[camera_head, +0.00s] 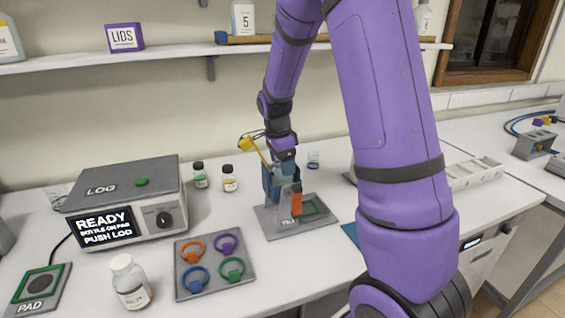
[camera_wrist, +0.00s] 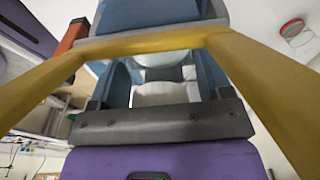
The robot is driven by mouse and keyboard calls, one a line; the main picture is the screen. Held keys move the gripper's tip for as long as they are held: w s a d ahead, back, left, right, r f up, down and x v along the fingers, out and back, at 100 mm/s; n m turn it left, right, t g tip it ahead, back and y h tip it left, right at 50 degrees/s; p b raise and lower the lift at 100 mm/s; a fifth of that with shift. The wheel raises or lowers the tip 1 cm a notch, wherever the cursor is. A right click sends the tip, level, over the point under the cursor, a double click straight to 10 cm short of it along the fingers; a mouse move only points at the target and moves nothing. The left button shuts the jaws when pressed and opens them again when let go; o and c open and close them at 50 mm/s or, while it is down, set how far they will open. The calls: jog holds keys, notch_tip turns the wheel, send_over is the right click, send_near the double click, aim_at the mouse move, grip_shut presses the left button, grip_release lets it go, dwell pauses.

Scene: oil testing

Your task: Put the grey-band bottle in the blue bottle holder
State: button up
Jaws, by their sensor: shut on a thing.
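My gripper (camera_head: 284,168) is low at the blue-and-orange station on the bench. It is shut on a pale bottle-like thing (camera_wrist: 160,75), seen between the blue-grey fingers in the wrist view. The blue bottle holder (camera_head: 195,279) looks like a blue ring at the front left of a grey plate (camera_head: 215,262). It appears empty, left of and nearer than my gripper. A white-capped clear bottle (camera_head: 130,284) stands upright to its left; its band colour is unclear.
Orange, purple and green rings share the plate. The LOG box (camera_head: 125,195) and PAD (camera_head: 38,288) are at left. Green-band (camera_head: 200,177) and yellow-band (camera_head: 229,180) bottles stand behind. The station's orange part (camera_head: 296,201) is close to my gripper.

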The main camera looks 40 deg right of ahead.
jog(key=o, duration=1.2)
jog(key=r, duration=0.7)
jog(key=a+r, duration=0.1)
jog(key=r, duration=0.3)
jog(key=shift+w+a, duration=0.1)
jog(key=shift+w, duration=0.05)
jog(key=shift+a+r, duration=0.1)
jog(key=shift+r, duration=0.45)
jog(key=s+a+r+n+t, duration=0.2)
jog(key=s+a+n, duration=0.2)
jog(key=s+n, duration=0.3)
jog(key=s+a+r+n+t+y, duration=0.1)
jog(key=s+a+r+n, duration=0.2)
jog(key=s+n, duration=0.4)
jog(key=s+a+r+n+t, duration=0.2)
jog(key=s+a+n, duration=0.3)
jog(key=s, duration=0.7)
jog(key=shift+s+r+n+t, duration=0.35)
jog(key=shift+r+n, duration=0.3)
jog(key=shift+n, duration=0.25)
